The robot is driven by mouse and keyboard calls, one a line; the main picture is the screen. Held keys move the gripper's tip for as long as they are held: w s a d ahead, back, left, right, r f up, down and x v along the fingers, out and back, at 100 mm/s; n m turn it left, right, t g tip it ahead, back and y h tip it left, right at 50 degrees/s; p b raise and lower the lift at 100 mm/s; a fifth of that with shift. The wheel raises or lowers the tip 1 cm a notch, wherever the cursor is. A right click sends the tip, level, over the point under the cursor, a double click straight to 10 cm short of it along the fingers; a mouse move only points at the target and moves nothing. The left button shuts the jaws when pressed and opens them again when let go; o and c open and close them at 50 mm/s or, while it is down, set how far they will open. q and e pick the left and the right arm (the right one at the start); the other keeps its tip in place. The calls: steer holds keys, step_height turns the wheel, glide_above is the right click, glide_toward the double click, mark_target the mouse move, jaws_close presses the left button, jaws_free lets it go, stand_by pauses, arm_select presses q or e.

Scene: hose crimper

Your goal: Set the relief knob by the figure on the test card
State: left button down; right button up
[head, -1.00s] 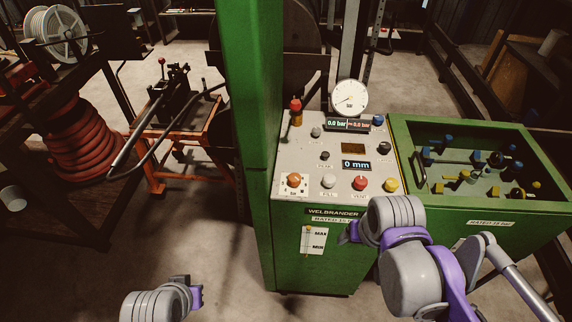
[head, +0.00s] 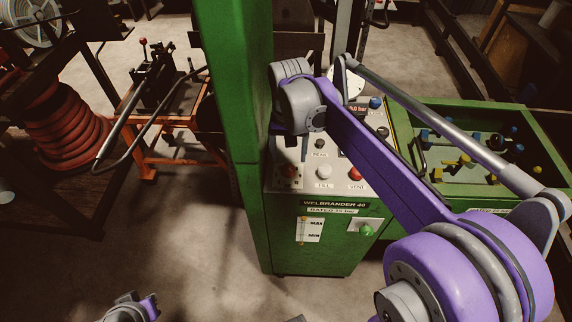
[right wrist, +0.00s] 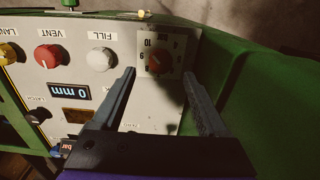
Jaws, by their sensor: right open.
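The relief knob (right wrist: 156,63) is a small red-orange knob on a white scale plate with printed figures, at the corner of the panel. It also shows in the head view (head: 289,172), partly shaded. My right gripper (right wrist: 159,75) is open and empty, its two fingers pointing towards the plate, one on each side of the knob in the picture. I cannot tell how far above it they are. My left gripper (head: 150,307) is only partly in view at the bottom of the head view; its fingers are unclear. I cannot make out a test card or its figure.
The fill knob (right wrist: 102,59) and the red vent knob (right wrist: 48,57) stand beside the relief knob. A green post (head: 228,90) rises close to the panel's left. My right arm hides much of the panel.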

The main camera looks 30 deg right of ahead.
mark_target(288, 168)
steer(key=shift+w+f, duration=0.1)
steer(key=shift+f, duration=2.7)
jaws_close()
